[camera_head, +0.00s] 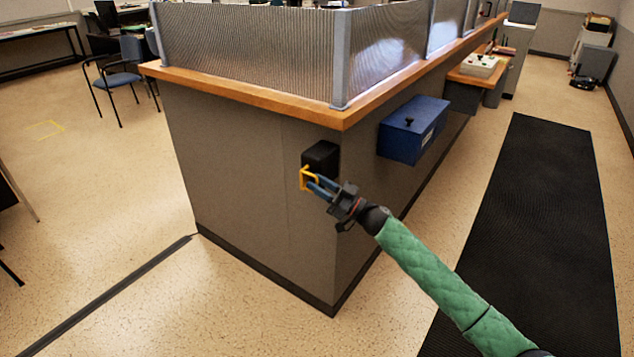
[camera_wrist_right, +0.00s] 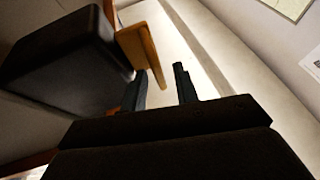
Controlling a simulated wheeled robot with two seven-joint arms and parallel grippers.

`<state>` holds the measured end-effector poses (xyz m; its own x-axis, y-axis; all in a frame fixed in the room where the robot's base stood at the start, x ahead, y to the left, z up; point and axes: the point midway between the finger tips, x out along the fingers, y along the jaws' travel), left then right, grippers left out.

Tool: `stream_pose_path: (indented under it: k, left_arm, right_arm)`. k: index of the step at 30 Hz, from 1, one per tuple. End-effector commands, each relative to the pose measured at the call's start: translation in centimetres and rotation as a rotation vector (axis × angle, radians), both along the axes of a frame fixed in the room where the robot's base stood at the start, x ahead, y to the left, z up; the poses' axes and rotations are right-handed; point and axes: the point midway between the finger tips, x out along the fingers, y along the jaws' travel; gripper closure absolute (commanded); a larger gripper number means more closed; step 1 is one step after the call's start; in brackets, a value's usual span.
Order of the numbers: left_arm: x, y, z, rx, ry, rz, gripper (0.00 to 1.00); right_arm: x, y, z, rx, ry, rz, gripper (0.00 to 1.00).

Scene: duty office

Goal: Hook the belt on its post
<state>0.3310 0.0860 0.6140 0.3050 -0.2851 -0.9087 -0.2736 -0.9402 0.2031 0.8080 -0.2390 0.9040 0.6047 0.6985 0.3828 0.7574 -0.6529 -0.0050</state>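A black box (camera_head: 321,157) is fixed to the side of the counter near its corner, with a yellow-orange bracket-shaped piece (camera_head: 306,180) at its front. I cannot tell whether this piece is the belt's end; no stretched belt shows. My right gripper (camera_head: 316,185) is at the yellow piece, its fingers apart. In the right wrist view, the black box (camera_wrist_right: 62,62) is at left and the orange piece (camera_wrist_right: 147,54) is beside and beyond one fingertip. Pale floor shows between the open fingers (camera_wrist_right: 163,85). No post can be made out. My left gripper is not in view.
The counter (camera_head: 235,150) has a wooden top edge and a ribbed screen. A blue box (camera_head: 413,129) juts from its side, right of the black box. A black mat (camera_head: 540,220) lies on the right. A dark strip (camera_head: 115,290) crosses the floor at left. Open floor lies in front.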

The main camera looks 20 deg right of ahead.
Motion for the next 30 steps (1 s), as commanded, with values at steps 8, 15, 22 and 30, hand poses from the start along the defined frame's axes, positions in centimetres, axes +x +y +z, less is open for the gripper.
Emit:
stream_pose_path:
  k: [8, 15, 22, 30]
  left_arm:
    - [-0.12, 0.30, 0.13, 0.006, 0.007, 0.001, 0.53]
    - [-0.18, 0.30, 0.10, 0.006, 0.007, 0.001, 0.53]
    - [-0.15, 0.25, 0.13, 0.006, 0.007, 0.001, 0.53]
    - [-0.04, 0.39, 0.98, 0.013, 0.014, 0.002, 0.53]
  right_arm:
    - [0.45, 0.53, 0.23, -0.001, 0.001, -0.001, 0.70]
    - [0.44, 0.52, 0.23, 0.000, 0.000, -0.001, 0.92]
    - [0.42, 0.55, 0.24, 0.000, 0.000, 0.000, 1.00]
    - [-0.07, 1.17, 0.34, -0.002, 0.001, 0.001, 1.00]
